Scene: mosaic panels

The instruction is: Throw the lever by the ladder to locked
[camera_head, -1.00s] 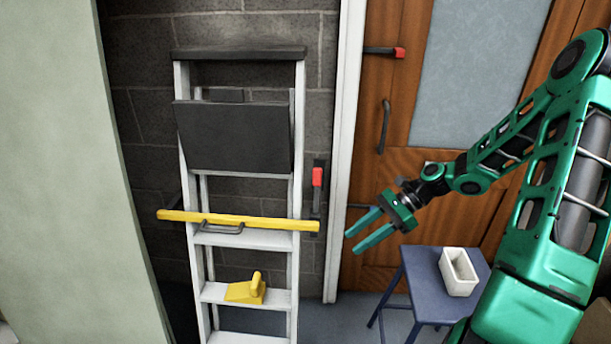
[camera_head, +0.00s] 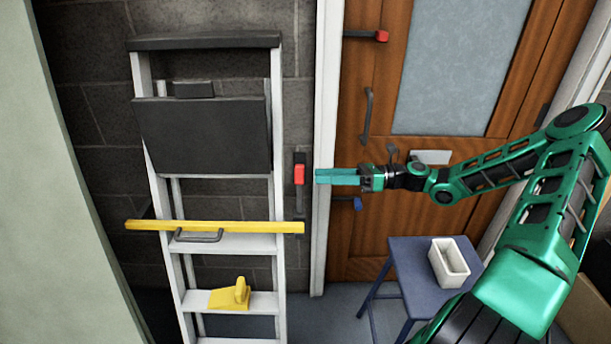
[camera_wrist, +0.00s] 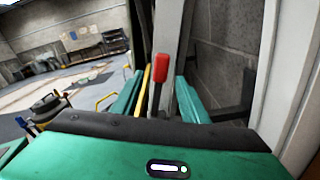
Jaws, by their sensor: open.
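The lever by the ladder is a red-handled lever (camera_head: 299,174) on a dark plate on the block wall, just right of the ladder (camera_head: 279,190). My gripper (camera_head: 318,176) is level with the red handle, a little to its right, with its fingers pointing at it. In the wrist view the red handle (camera_wrist: 161,68) stands upright between the two green fingers of my open gripper (camera_wrist: 158,98). I cannot tell if either finger touches it. The lever's pivot is partly hidden behind the gripper body in the wrist view.
A yellow bar (camera_head: 215,226) lies across the ladder, its end close below the lever. A yellow tool (camera_head: 233,295) rests on a lower step. The door has a red-tipped lever (camera_head: 380,36) and a blue-tipped one (camera_head: 357,203). A blue stool (camera_head: 407,262) holds a white box (camera_head: 449,262).

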